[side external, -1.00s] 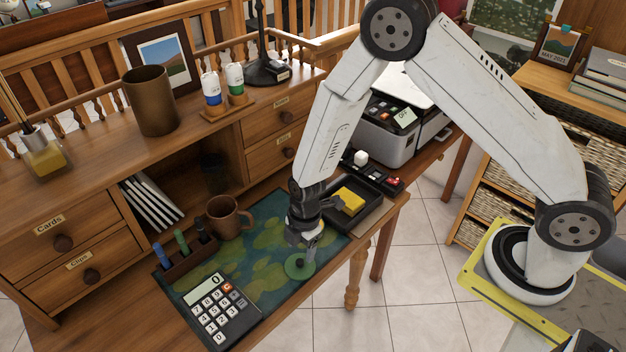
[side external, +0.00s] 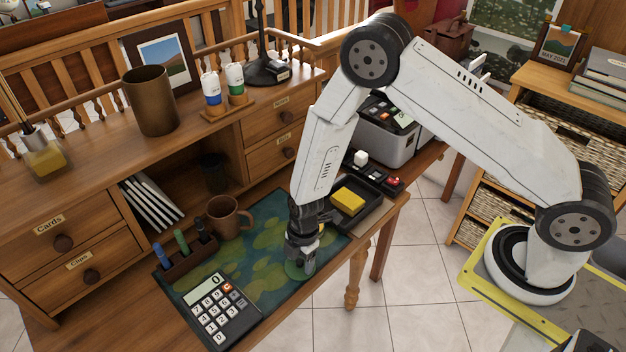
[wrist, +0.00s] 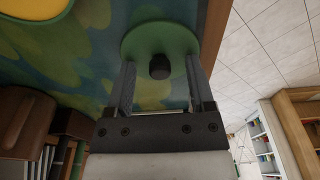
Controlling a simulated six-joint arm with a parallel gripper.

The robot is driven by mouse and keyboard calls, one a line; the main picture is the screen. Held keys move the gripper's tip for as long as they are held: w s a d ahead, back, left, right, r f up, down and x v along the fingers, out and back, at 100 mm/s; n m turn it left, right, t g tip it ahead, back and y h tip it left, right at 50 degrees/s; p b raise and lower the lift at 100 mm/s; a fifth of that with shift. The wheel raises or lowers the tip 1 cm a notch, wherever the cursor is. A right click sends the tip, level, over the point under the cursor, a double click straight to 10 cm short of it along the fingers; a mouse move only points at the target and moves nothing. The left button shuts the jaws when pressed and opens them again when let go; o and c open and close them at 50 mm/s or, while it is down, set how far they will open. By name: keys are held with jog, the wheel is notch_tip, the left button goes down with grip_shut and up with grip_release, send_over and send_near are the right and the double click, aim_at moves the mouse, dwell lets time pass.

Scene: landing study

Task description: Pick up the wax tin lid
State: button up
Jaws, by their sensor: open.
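The wax tin lid is a green disc (wrist: 172,38) with a dark round knob in its middle. It lies on the lily-pad desk mat (side external: 262,284) near the mat's front right edge. In the side external view my gripper covers most of the lid (side external: 292,271). My gripper (side external: 303,272) points down at the lid. In the wrist view my gripper (wrist: 160,68) is open, with one finger on each side of the knob. I cannot tell whether the fingers touch the lid.
A calculator (side external: 220,308), a pen holder (side external: 188,262) and a brown mug (side external: 229,217) stand left of my gripper. A black tray (side external: 372,212) with a yellow sponge-like block (side external: 349,200) lies behind and right. The desk edge is close on the right.

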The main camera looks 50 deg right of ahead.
grip_shut()
jog(key=shift+r, duration=0.1)
jog(key=shift+r, duration=1.05)
jog(key=s+d+r, duration=0.3)
jog(key=s+r, duration=0.7)
jog(key=s, duration=0.3)
jog(key=shift+s+d+r, duration=0.25)
jog(key=shift+s+r, duration=0.05)
jog(key=shift+r, duration=0.05)
jog(key=shift+w, duration=0.1)
